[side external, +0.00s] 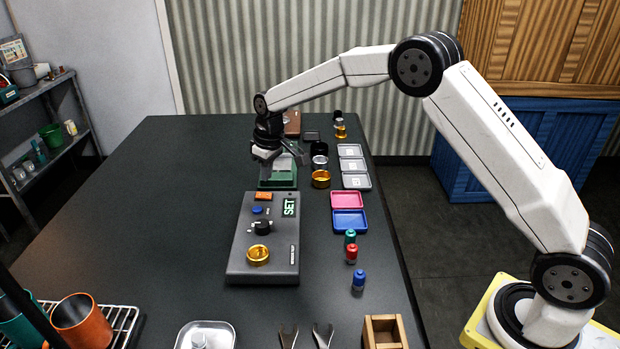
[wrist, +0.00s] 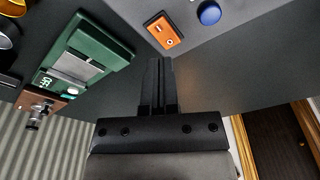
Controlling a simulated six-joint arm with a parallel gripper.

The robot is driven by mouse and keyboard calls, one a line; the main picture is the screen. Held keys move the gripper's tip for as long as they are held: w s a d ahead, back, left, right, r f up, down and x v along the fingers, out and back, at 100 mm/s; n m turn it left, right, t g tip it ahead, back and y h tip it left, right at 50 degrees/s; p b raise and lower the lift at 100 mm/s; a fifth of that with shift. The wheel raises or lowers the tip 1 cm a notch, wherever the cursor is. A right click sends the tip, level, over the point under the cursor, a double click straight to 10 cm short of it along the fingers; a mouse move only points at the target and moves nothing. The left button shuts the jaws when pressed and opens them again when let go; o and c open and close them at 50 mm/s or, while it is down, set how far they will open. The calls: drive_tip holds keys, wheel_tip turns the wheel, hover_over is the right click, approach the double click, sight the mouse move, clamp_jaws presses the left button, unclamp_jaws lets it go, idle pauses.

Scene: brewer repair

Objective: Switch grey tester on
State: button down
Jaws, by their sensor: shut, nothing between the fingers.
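The grey tester (side external: 284,238) lies on the dark table in the side external view. It carries an orange switch plate (side external: 263,196), a blue button (side external: 257,210), a black knob (side external: 263,227), a gold ring (side external: 258,254) and a screen lit with green "SET". In the wrist view the tester's grey edge (wrist: 215,38) shows at the top, with the orange switch plate (wrist: 163,30) and blue button (wrist: 209,13). My gripper (wrist: 160,62) is shut and empty. Its fingertips appear just below the switch plate in the wrist view; contact cannot be told.
A green device (side external: 277,184) stands behind the tester, close to my gripper. Right of it are grey trays (side external: 356,181), a pink tray (side external: 346,200), a blue tray (side external: 350,221) and small bottles (side external: 351,254). The table left of the tester is clear.

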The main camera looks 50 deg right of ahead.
drive_tip(key=shift+r, duration=1.2)
drive_tip(key=shift+s, duration=0.15)
drive_tip(key=s+d+f+m, duration=0.1)
drive_tip(key=s, duration=1.4)
drive_tip(key=s+d+f+m, duration=0.1)
drive_tip(key=s+f+m, duration=0.1)
drive_tip(key=s, duration=1.3)
drive_tip(key=shift+s+d+t, duration=0.2)
drive_tip(key=shift+s+t, duration=0.15)
drive_tip(key=shift+t, duration=0.05)
